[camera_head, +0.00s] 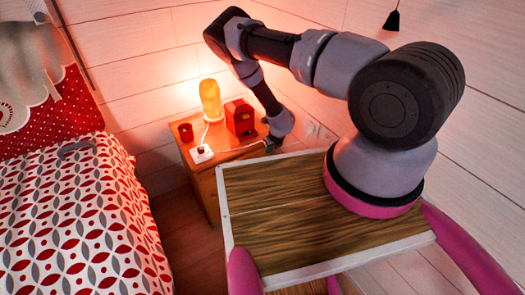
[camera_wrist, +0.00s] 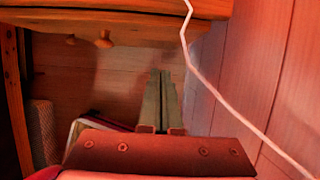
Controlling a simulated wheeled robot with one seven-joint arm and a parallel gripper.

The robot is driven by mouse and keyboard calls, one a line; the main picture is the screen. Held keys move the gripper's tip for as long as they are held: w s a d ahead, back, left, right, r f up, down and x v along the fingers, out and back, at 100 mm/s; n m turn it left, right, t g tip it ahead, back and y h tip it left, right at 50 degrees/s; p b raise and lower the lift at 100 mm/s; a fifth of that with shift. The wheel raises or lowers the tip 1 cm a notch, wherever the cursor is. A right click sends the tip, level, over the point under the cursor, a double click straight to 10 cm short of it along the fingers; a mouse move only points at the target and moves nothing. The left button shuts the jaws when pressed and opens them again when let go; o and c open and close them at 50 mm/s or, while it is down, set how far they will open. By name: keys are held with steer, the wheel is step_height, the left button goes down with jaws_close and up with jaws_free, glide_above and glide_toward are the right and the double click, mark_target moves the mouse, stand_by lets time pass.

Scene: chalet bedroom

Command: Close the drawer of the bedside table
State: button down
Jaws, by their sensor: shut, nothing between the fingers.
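The wooden bedside table (camera_head: 207,185) stands against the wall beyond the bed in the head view. My gripper (camera_head: 272,145) is at the table's right edge, with its fingers hard to make out there. In the wrist view my gripper (camera_wrist: 160,73) has its two grey fingers together with nothing between them. Wooden edges of the table (camera_wrist: 130,22) cross the top of that view, beyond the fingertips. Two round wooden knobs (camera_wrist: 103,39) show at their left, apart from the fingers. How far the drawer stands out is not clear; the head view does not show it.
On the tabletop stand a lit lamp (camera_head: 211,100), a red cup (camera_head: 186,132), a red box (camera_head: 240,118) and a small white device (camera_head: 202,154). A white cord (camera_wrist: 215,85) runs close right of the fingers. The bed (camera_head: 75,220) is at left; the wall is behind.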

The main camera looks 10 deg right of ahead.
mark_target(259, 150)
steer(key=w+f, duration=0.1)
steer(key=w+a+f, duration=0.1)
steer(key=w+f, duration=0.3)
steer(key=shift+w+a+f, duration=0.1)
steer(key=shift+a+f, duration=0.15)
steer(key=shift+a, duration=0.1)
steer(key=shift+w+a, duration=0.1)
steer(key=shift+w, duration=0.2)
steer(key=shift+w+a, duration=0.2)
steer(key=shift+w, duration=0.4)
steer(key=shift+w+a, duration=0.15)
steer(key=shift+w, duration=0.4)
steer(key=shift+w+a+r, duration=0.15)
steer(key=shift+w, duration=0.1)
